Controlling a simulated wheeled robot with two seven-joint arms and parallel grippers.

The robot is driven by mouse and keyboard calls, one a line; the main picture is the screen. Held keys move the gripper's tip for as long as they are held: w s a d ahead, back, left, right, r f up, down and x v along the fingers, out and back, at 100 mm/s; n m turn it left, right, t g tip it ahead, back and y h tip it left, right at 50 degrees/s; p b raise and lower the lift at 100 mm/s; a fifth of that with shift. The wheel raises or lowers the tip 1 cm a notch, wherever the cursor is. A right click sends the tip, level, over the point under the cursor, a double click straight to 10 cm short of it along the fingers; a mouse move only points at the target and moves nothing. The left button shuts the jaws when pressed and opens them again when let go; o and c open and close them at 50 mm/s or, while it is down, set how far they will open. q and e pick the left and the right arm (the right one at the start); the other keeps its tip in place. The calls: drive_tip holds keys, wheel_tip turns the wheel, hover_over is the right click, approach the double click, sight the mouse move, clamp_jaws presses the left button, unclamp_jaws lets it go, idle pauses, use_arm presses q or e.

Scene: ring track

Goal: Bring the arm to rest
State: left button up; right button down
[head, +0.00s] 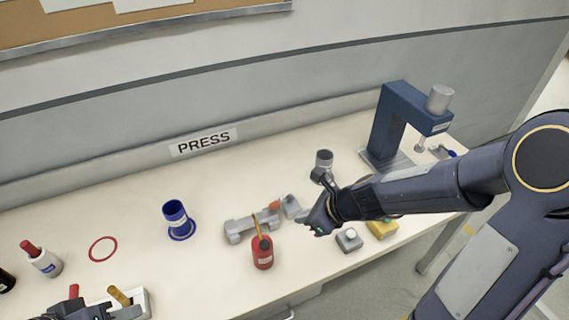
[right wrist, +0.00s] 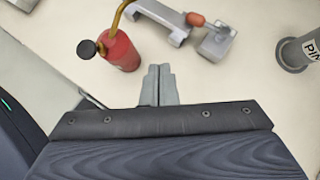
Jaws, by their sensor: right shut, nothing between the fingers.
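My right gripper (head: 303,224) is shut and empty. It is held out over the bench (head: 210,285), just right of a grey clamp fixture (head: 238,230) with an orange-red handle. In the right wrist view its two fingers (right wrist: 160,82) lie together with nothing between them, above bare bench beside the red oil can (right wrist: 122,52). The right arm reaches in from the right edge of the head view. A dark part of my left gripper (head: 82,312) shows at the bottom left, cut off by the frame; its jaws are not clear.
A blue press (head: 387,120) stands at the back right. A grey cup (head: 324,159) stands behind my right gripper. A grey button box (head: 349,240) and yellow box (head: 382,229) sit near it.

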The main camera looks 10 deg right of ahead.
drive_tip(key=s+r+n, duration=0.9)
drive_tip(key=n, duration=0.4)
drive_tip(key=s+d+r+n+h, duration=0.1)
drive_tip(key=s+d+n, duration=0.3)
drive_tip(key=s+n, duration=0.5)
drive_tip(key=n+h, duration=0.1)
drive_tip(key=n, duration=0.2)
drive_tip(key=shift+s, duration=0.4)
